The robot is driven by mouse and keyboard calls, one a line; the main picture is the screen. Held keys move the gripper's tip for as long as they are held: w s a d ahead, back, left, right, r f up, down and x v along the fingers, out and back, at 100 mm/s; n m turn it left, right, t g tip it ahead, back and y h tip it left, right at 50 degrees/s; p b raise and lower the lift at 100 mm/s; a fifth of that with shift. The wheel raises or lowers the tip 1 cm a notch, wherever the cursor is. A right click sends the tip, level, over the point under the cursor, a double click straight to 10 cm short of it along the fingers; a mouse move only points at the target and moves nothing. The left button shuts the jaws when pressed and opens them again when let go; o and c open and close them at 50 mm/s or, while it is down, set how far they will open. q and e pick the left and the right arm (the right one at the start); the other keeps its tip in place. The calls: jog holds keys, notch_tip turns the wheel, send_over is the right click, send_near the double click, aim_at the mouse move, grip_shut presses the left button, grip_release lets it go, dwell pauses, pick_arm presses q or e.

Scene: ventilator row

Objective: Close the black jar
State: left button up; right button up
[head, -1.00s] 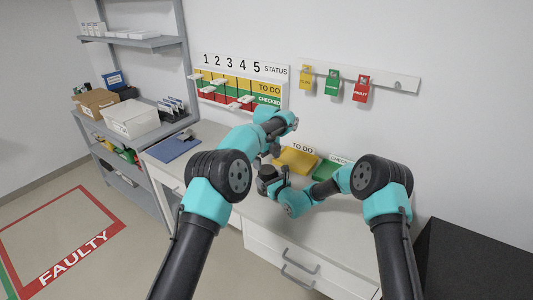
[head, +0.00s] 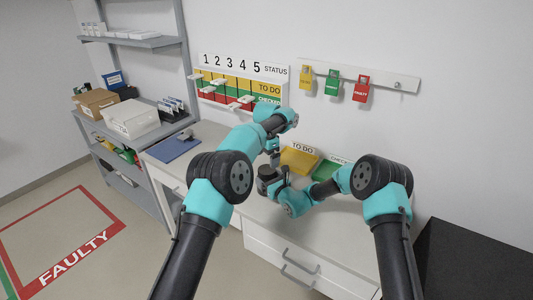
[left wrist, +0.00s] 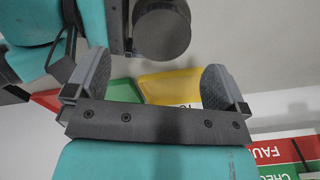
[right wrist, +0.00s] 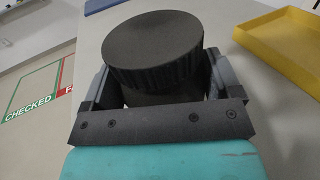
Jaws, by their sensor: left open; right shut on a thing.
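The black jar (head: 266,186) is held upright over the counter by my right gripper (head: 281,185). In the right wrist view its wide ribbed black lid (right wrist: 152,45) sits on top of the dark body (right wrist: 160,97); whether it is screwed tight I cannot tell. My right gripper (right wrist: 160,90) is shut around the body, below the lid. My left gripper (head: 273,157) is open and empty, just above and behind the jar in the head view. In the left wrist view the jar's round dark top (left wrist: 163,35) lies beyond the open fingers (left wrist: 155,85), apart from them.
A yellow tray (head: 298,160) and a green tray (head: 326,170) lie on the counter behind the grippers. A status board (head: 240,82) and hanging tags (head: 332,84) are on the wall. A blue mat (head: 172,148) lies at the counter's left end.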

aim_at(266, 169)
pick_arm(q)
jog(key=n, duration=0.6)
jog(key=shift+r+n, duration=0.25)
jog(key=shift+n, duration=0.05)
jog(key=n, duration=0.5)
jog(key=shift+w+r, duration=0.1)
jog(key=shift+r, duration=0.05)
jog(key=n, duration=0.5)
jog(key=shift+r+n, duration=0.2)
jog(key=shift+n, duration=0.1)
jog(key=n, duration=0.5)
jog(key=shift+w+r, duration=0.1)
jog(key=shift+r, duration=0.05)
jog(key=shift+f, duration=4)
jog(key=shift+c, duration=0.3)
